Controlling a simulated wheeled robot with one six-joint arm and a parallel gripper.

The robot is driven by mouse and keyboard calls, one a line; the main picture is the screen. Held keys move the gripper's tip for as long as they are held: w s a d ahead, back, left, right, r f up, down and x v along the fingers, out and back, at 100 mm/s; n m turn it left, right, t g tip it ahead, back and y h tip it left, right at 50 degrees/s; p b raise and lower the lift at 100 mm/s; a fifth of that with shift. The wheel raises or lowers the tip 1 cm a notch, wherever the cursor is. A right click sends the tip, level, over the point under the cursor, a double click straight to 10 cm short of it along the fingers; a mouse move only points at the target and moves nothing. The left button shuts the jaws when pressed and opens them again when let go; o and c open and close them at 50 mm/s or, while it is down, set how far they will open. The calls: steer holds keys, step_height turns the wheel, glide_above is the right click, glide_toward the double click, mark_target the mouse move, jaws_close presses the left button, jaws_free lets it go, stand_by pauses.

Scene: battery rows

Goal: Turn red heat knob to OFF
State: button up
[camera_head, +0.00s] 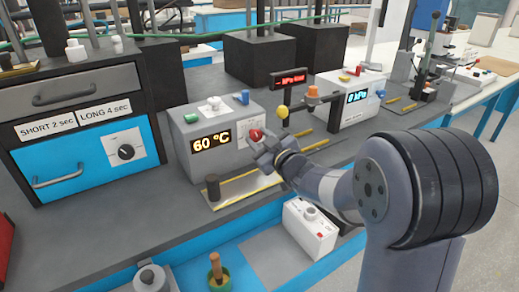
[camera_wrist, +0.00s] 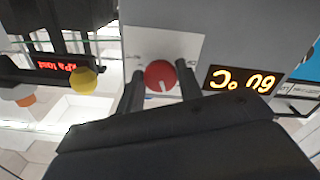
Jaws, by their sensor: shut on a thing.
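The red heat knob (camera_head: 256,134) is on the front of a grey heater box (camera_head: 184,146) whose display (camera_head: 211,142) reads 60 °C. My gripper (camera_head: 260,143) is at the knob. In the wrist view, which is upside down, the knob (camera_wrist: 160,75) sits between my two fingers (camera_wrist: 160,84), shut on its sides. A white mark on the knob points toward the bottom of that picture. A white plate (camera_wrist: 185,47) lies behind the knob; I cannot read an OFF label on it.
A yellow knob (camera_head: 283,112) on a stand and an orange-topped post (camera_head: 313,95) are close right of my gripper. A metal plate with a dark post (camera_head: 213,187) lies below. A white box (camera_head: 310,225) stands under my forearm. Green, white and blue buttons top the heater box.

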steer(key=n+b, duration=0.1)
steer(key=n, duration=0.1)
steer(key=n+b, duration=0.1)
steer(key=b, duration=0.1)
steer(key=shift+f+n+b, duration=0.2)
steer(key=shift+n+b, duration=0.1)
steer(key=shift+n, duration=0.1)
steer(key=n+b, duration=0.3)
steer(key=shift+n, duration=0.3)
steer(key=n+b, duration=0.2)
steer(key=n, duration=0.1)
steer(key=n+b, duration=0.1)
steer(key=n, duration=0.1)
steer(key=shift+r+n+b, duration=0.2)
steer(key=shift+n+b, duration=0.2)
steer(key=o, duration=0.9)
steer(key=shift+o, duration=0.2)
steer(key=shift+r, duration=0.1)
steer(key=p+v, duration=0.1)
steer(key=v, duration=1)
